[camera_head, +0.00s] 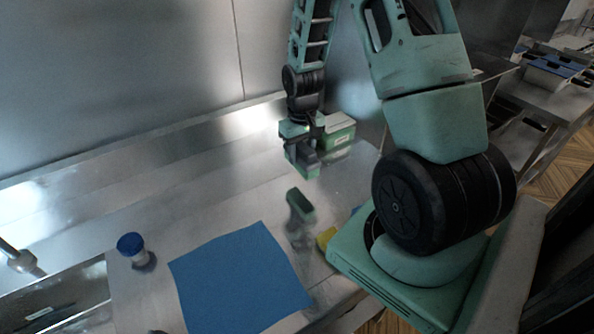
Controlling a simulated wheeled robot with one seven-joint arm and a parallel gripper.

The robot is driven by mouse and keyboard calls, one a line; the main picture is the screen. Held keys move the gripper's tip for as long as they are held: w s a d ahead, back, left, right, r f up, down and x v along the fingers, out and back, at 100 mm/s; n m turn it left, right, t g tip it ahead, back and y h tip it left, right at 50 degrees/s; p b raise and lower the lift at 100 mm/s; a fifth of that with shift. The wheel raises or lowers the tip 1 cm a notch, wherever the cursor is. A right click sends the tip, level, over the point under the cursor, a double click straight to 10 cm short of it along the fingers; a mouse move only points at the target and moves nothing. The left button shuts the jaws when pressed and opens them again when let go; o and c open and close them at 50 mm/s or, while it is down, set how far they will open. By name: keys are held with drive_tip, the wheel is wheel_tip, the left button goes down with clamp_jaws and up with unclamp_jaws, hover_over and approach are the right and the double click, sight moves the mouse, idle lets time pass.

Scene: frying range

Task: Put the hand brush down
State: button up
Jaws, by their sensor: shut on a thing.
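My gripper (303,156) is low over the steel counter (215,190), in front of the back wall. It is shut on the hand brush, of which little can be made out: a small grey and green shape between and below the fingers. I cannot tell whether the brush touches the counter. My own arm links rise above and to the right of the gripper.
A green box with a pale top (337,132) is right behind the gripper. A dark green block (300,205) stands in front of it. A blue mat (240,280), a blue-capped container (132,246) and a yellow item (326,238) are nearer. Bare steel lies left of the gripper.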

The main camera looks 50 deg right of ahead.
drive_tip(key=shift+f+p, duration=0.8)
drive_tip(key=shift+f, duration=2.7)
drive_tip(key=shift+f, duration=0.1)
drive_tip(key=o, duration=1.1)
drive_tip(key=shift+o, duration=0.2)
